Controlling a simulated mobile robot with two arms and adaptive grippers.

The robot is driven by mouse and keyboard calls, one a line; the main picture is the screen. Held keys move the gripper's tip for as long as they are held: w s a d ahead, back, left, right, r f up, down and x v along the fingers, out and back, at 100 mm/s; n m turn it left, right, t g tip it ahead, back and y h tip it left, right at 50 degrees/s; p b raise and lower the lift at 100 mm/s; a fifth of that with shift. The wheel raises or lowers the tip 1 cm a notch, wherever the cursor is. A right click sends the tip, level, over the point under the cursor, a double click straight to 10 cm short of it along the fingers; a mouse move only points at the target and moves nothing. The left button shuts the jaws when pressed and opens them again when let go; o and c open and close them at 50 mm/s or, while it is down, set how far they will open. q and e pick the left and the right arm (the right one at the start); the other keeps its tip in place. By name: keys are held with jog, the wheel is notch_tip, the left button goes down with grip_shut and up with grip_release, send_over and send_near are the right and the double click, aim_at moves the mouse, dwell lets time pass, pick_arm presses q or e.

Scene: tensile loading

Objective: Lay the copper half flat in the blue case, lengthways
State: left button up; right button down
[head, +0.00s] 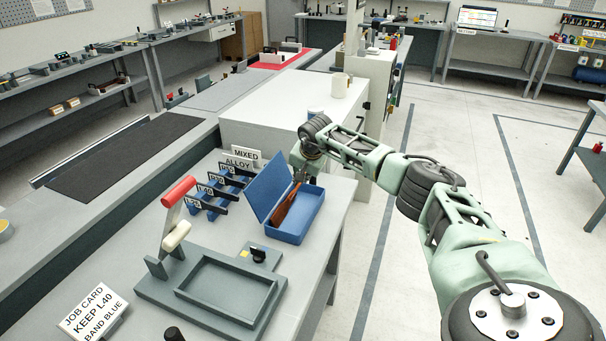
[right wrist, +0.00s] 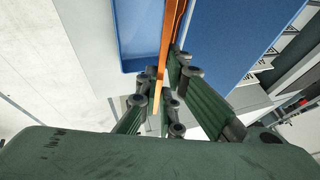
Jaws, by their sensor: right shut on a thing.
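The blue case (head: 309,228) stands open on the grey bench, its lid raised on the left side. The copper half (head: 286,208) is a slim, copper-coloured piece that appears inside or just over the case tray, running roughly along its length. Its far end is at my right gripper (head: 301,177), near the case's far end. In the right wrist view my right gripper (right wrist: 163,98) is shut on the orange-looking copper half (right wrist: 167,38), with the blue case (right wrist: 132,66) beyond. I cannot tell whether the copper touches the case floor. My left gripper is out of view.
A rack with labelled slots (head: 215,190) stands left of the case. A grey fixture (head: 215,290) with a red-handled lever (head: 178,192) lies in front, beside a job card (head: 92,311). A white cabinet (head: 290,115) stands behind. Open floor lies right of the bench.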

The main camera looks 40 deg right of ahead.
jog(key=f+t+b, duration=0.1)
jog(key=f+b, duration=0.2)
jog(key=b, duration=0.1)
jog(key=s+f+t+y+b, duration=0.1)
jog(key=f+t+b, duration=0.1)
jog(key=f+b, duration=0.2)
jog(key=s+d+f+m+t+y+b, duration=0.1)
jog(key=f+b, duration=0.3)
jog(key=b, duration=0.2)
jog(key=shift+f+t, duration=0.25)
jog(key=shift+t, duration=0.15)
jog(key=shift+a+f+b, duration=0.1)
jog(key=shift+f+b, duration=0.2)
jog(key=shift+b, duration=0.2)
jog(key=shift+s+a+f, duration=0.1)
jog(key=shift+s+f, duration=0.1)
jog(key=shift+f, duration=0.15)
jog(key=c, duration=1.8)
grip_release()
jog(key=shift+a, duration=0.1)
jog(key=shift+c, duration=0.2)
jog(key=shift+f, duration=0.15)
